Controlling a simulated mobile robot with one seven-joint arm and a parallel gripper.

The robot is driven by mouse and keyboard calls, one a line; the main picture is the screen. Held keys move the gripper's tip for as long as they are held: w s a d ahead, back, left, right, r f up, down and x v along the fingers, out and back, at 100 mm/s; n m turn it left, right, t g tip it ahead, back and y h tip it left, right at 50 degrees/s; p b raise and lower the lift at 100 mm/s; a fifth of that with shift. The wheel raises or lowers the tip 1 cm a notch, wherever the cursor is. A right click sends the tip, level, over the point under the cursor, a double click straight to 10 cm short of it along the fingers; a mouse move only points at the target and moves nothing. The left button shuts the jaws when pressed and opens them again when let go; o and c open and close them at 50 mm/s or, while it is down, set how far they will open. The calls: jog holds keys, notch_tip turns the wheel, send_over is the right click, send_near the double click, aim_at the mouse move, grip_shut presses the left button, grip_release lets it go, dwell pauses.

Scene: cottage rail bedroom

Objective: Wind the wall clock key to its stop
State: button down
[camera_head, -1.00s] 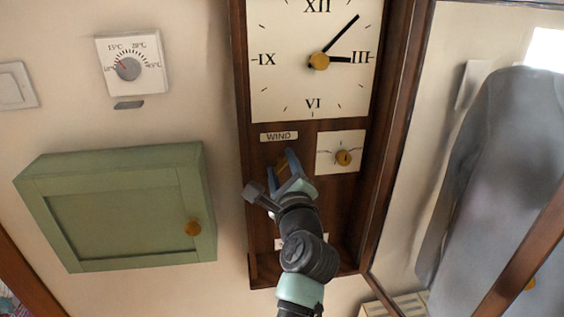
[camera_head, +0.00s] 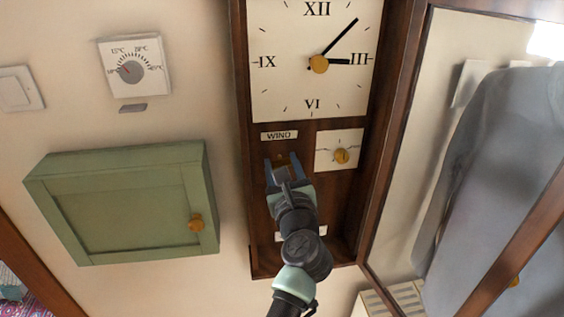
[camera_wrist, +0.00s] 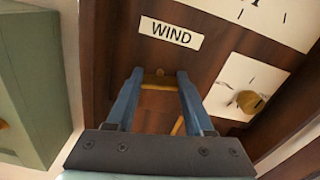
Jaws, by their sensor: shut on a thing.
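The wall clock (camera_head: 342,224) has a dark wooden case, a cream dial (camera_head: 290,88) and a WIND label (camera_head: 279,135). The brass winding key (camera_wrist: 160,83) is just below that label (camera_wrist: 171,34). My gripper (camera_head: 283,162) reaches up to it from below, and its two blue fingers (camera_wrist: 160,77) stand on either side of the key. The gripper is shut on the key, whose bar spans crosswise between the fingers in the wrist view. In the head view my fingers partly hide the key.
Right of the key is a small white dial with a brass knob (camera_head: 341,156). A green cabinet (camera_head: 125,205) juts out at left, below a thermostat (camera_head: 134,68) and a light switch (camera_head: 20,88). A mirror or glazed frame (camera_head: 395,150) stands close at right.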

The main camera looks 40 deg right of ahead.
dwell(0.4)
jog(key=shift+c, duration=1.4)
grip_release()
jog(key=shift+s, duration=0.1)
jog(key=b+v, duration=0.5)
jog(key=v, duration=0.7)
jog(key=shift+s+a, duration=0.3)
jog(key=shift+f, duration=0.1)
